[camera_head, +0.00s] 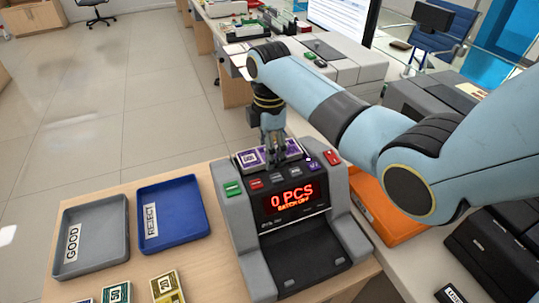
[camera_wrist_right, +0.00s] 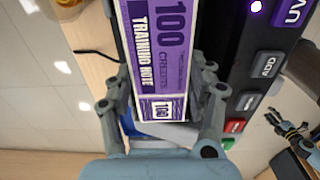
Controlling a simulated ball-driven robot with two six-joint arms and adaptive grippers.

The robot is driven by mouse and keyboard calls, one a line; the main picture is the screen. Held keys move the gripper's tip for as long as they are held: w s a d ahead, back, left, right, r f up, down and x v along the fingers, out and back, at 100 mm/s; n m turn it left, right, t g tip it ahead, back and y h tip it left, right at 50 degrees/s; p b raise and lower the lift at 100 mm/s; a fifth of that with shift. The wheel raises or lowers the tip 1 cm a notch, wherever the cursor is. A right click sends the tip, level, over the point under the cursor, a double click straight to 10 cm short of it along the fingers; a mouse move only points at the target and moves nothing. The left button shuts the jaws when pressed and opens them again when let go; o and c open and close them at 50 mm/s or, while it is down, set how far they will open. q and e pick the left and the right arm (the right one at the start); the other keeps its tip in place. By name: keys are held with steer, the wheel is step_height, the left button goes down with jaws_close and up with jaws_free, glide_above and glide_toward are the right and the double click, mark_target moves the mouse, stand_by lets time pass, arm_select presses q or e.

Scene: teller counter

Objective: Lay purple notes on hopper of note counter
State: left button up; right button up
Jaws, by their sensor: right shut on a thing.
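The purple notes (camera_head: 249,158), a banded stack printed 100, lie at the top of the note counter (camera_head: 232,205), over its hopper area. In the right wrist view the purple notes (camera_wrist_right: 165,62) run up between the fingers. My right gripper (camera_head: 272,152) is shut on their near end. Whether the stack rests fully on the hopper or is held just above it cannot be told. The counter's display reads 0 PCS. My left gripper (camera_wrist_right: 296,136) seems to show, small and dark, at the right edge of the right wrist view; its jaws are unclear.
A grey GOOD tray (camera_head: 116,247) and a blue REJECT tray (camera_head: 198,225) sit empty left of the counter. Yellow and green note stacks (camera_head: 166,288) lie at the front edge. An orange tray (camera_head: 385,212) and black boxes (camera_head: 495,245) stand to the right.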

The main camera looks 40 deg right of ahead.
arm_select(q)
steer(key=shift+s, duration=0.4)
arm_select(e)
steer(key=shift+f, duration=1)
arm_select(q)
steer(key=shift+f, duration=0.1)
arm_select(e)
steer(key=shift+f, duration=0.15)
steer(key=o, duration=1.2)
step_height(320, 180, up, 12)
